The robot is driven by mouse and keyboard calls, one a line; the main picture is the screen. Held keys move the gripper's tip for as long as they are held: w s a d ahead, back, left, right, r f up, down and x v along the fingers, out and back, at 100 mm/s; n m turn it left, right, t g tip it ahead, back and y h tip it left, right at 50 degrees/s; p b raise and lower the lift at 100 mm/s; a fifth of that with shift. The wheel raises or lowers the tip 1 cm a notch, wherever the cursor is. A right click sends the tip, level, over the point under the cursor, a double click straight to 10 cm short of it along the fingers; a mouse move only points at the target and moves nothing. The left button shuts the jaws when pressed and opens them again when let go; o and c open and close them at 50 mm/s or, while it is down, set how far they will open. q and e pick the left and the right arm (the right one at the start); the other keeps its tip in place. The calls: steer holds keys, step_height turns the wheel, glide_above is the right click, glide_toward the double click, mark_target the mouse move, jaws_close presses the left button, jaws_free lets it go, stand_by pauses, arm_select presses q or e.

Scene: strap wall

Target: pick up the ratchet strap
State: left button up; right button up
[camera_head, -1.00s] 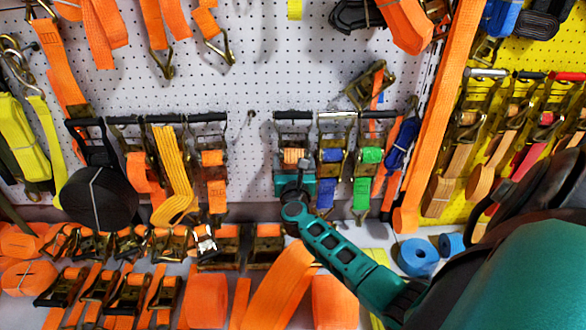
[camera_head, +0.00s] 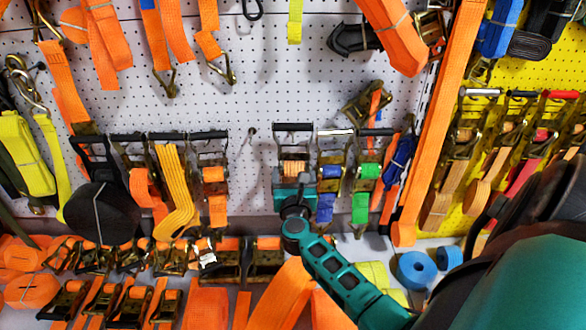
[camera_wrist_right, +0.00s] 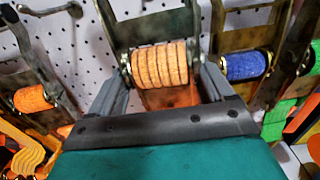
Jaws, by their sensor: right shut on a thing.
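The ratchet strap with an orange spool (camera_head: 294,167) and a dark handle is at the middle of the white pegboard in the head view. My right gripper (camera_head: 294,186), teal with dark grey fingers, reaches it from below and is shut on it. In the right wrist view the orange spool (camera_wrist_right: 160,65) sits between the two grey fingers (camera_wrist_right: 162,90), with the metal ratchet frame above. The strap's lower part is hidden behind the gripper. Its handle stands slightly higher than its neighbours' handles. My left gripper is not in view.
Close on the right hang ratchets with a blue spool (camera_head: 330,171) and a green spool (camera_head: 370,170). An orange-spooled ratchet (camera_head: 213,174) hangs to the left, with bare pegboard between. Below is a shelf with several ratchets and orange rolls (camera_head: 207,306). Blue rolls (camera_head: 417,270) lie at right.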

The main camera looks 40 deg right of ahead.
arm_select(q)
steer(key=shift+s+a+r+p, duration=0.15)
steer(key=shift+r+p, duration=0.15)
steer(key=shift+p, duration=0.15)
arm_select(e)
steer(key=v, duration=1.5)
steer(key=shift+r, duration=0.25)
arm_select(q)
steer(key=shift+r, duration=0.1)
arm_select(e)
steer(key=w+a+n+t+y, duration=0.2)
steer(key=w+n+y, duration=0.15)
steer(key=w, duration=0.75)
arm_select(q)
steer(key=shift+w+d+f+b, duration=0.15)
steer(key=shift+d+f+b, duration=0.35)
steer(key=shift+b, duration=0.65)
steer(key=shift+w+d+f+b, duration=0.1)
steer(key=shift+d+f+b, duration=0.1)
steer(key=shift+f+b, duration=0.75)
arm_select(e)
steer(key=w+d+f, duration=0.3)
steer(key=w+d, duration=0.3)
steer(key=w, duration=0.3)
steer(key=shift+t, duration=0.3)
